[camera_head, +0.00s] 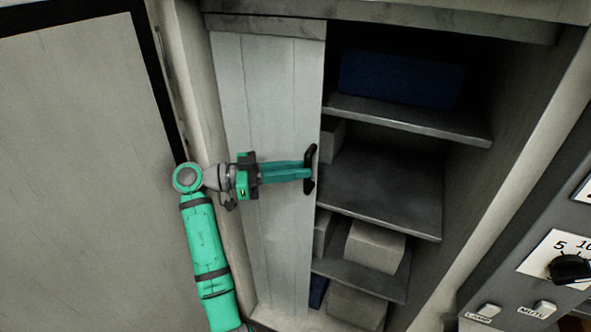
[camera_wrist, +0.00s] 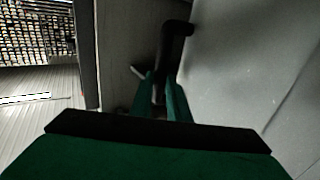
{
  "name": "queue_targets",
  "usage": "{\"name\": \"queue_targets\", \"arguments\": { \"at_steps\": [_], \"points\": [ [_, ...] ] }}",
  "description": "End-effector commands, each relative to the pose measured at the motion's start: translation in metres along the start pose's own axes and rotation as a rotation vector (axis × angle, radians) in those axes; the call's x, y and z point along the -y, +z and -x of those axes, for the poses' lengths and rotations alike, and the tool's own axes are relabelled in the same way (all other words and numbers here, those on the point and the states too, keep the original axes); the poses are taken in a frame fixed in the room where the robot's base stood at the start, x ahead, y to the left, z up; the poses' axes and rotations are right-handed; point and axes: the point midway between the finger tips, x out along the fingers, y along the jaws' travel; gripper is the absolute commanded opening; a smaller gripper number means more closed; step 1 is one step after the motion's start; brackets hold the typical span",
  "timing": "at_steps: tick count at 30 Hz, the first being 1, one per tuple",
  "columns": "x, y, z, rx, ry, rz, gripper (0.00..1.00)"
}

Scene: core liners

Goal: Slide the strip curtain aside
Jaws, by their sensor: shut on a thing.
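The pale grey strip curtain (camera_head: 268,110) hangs over the left part of a shelf recess in the head view; its right edge is near the middle of the opening. A dark handle (camera_head: 310,155) stands at that right edge. My gripper (camera_head: 308,172) reaches across the curtain from the left and is shut on the handle. In the wrist view the green fingers (camera_wrist: 166,98) close around the dark handle (camera_wrist: 176,32), with a pale curtain panel (camera_wrist: 245,60) to the right. The finger contact itself is partly hidden.
The right part of the recess is open, with shelves (camera_head: 385,180), a blue box (camera_head: 400,78) and grey boxes (camera_head: 375,246). A control panel with a dial (camera_head: 570,268) stands at the lower right. A large dark-framed panel (camera_head: 80,150) fills the left.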

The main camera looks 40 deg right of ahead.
Motion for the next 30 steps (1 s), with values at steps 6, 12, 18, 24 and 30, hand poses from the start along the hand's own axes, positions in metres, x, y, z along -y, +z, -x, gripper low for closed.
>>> {"name": "queue_targets", "arguments": {
  "at_steps": [6, 12, 18, 24, 30],
  "points": [
    [0.006, -0.001, 0.008, -0.002, -0.029, 0.002, 0.00],
    [0.006, -0.001, 0.012, -0.001, -0.033, 0.002, 0.23],
    [0.004, -0.001, 0.007, -0.002, -0.023, 0.002, 0.23],
    [0.004, -0.002, 0.005, -0.002, -0.018, 0.001, 0.23],
    [0.004, -0.022, 0.005, -0.001, -0.019, -0.002, 0.23]
  ]
}}
